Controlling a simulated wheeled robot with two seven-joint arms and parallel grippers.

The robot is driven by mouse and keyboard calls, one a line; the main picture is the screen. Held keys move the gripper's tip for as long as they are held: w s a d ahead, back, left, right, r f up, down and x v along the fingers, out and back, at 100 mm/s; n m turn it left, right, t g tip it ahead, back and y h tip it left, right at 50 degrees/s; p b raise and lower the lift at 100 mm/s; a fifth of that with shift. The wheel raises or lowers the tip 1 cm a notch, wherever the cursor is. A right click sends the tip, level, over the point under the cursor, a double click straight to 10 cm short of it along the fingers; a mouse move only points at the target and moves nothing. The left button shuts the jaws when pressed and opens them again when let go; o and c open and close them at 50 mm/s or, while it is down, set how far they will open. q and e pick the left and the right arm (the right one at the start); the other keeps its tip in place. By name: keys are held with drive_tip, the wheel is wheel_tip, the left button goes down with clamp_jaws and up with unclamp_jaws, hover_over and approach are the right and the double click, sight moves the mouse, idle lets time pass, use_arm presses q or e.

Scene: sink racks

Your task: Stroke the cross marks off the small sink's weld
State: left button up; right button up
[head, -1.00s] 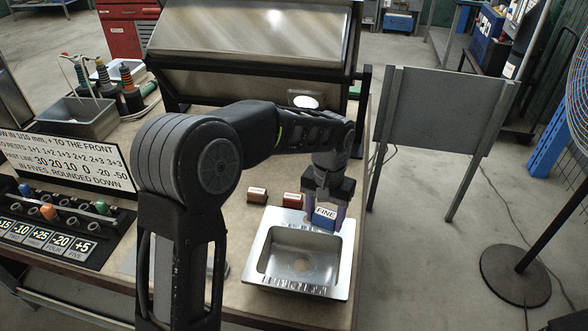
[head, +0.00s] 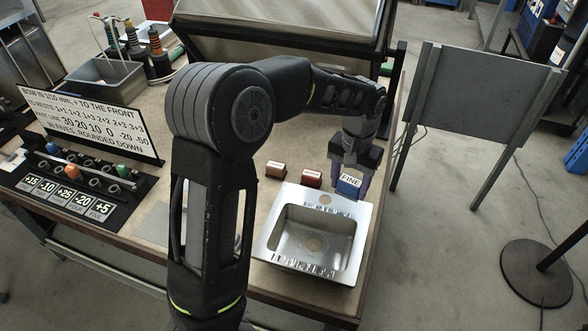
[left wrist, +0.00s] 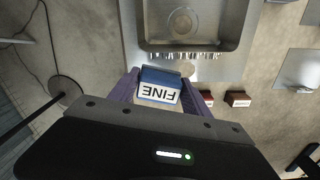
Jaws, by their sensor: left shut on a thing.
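The small steel sink (head: 270,240) lies on the bench, with dark marks (head: 325,208) along its back rim and another row (head: 300,264) along the front. The back-rim marks also show in the left wrist view (left wrist: 185,55), between the basin and my gripper. My left gripper (head: 349,180) is shut on a blue block (head: 348,186) labelled FINE, at the sink's back right edge. The block also shows between the fingers in the left wrist view (left wrist: 160,84). Whether it touches the rim or bench, I cannot tell. My right gripper is not in view.
A brown-labelled block (head: 276,170) and a red-labelled block (head: 312,179) stand behind the sink. A text sign (head: 85,125) and a rack of numbered tags (head: 70,190) are at left. A grey panel on legs (head: 460,95) stands right of the bench.

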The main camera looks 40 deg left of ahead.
use_arm(q)
drive_tip(key=s+a+r+n+p, duration=0.1)
drive_tip(key=s+a, duration=0.5)
drive_tip(key=a, duration=0.6)
drive_tip(key=shift+s+r+n+p, duration=0.15)
drive_tip(key=shift+r+n+p, duration=0.2)
drive_tip(key=shift+r+n, duration=0.45)
drive_tip(key=shift+f, duration=0.3)
